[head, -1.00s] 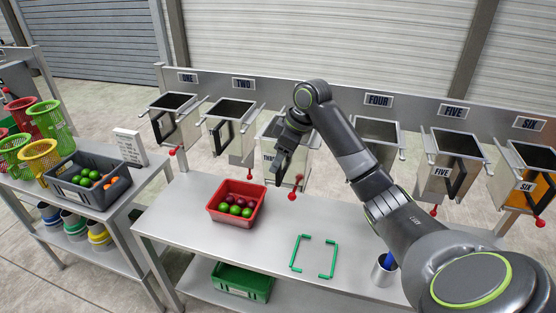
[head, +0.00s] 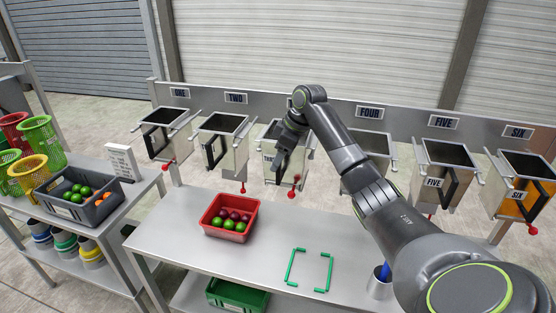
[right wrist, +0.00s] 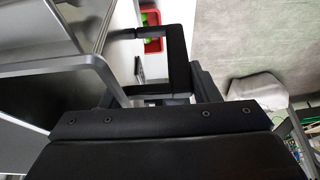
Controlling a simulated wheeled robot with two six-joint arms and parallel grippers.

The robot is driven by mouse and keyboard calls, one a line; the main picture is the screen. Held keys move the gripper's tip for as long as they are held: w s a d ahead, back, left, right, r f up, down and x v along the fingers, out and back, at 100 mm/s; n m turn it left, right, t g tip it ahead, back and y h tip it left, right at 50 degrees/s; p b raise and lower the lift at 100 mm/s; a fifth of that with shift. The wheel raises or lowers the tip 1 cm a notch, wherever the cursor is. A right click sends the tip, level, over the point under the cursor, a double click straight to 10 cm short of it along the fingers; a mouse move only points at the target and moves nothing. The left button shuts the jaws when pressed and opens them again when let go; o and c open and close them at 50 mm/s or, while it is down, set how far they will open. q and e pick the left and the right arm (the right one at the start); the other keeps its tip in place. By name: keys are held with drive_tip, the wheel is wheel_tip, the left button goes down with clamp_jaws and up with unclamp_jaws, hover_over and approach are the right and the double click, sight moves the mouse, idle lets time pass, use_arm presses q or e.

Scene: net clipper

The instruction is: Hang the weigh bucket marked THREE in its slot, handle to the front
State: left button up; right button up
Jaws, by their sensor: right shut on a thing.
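The weigh bucket marked THREE (head: 268,157) is a grey metal box in the gap between the buckets under TWO and FOUR. My right arm partly covers it and its label. My right gripper (head: 284,162) is at the front of this bucket, shut on its dark handle, which faces the front of the row. In the right wrist view the black handle (right wrist: 177,62) stands just beyond the gripper body, with bucket metal at the left. I cannot tell whether the bucket rests on its slot rails. My left gripper is out of view.
Hung buckets stand close on both sides, under TWO (head: 222,127) and FOUR (head: 366,146). A red lever (head: 294,188) hangs below. On the bench are a red crate (head: 229,232) of fruit, green corner marks (head: 289,268) and a cup (head: 379,288).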

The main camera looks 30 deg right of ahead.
drive_tip(key=shift+w+d+r, duration=0.1)
drive_tip(key=shift+w+d, duration=1.25)
drive_tip(key=shift+d, duration=0.2)
drive_tip(key=shift+f, duration=1)
idle(0.5)
drive_tip(key=o, duration=1.5)
drive_tip(key=shift+s, duration=0.15)
drive_tip(key=shift+c, duration=0.2)
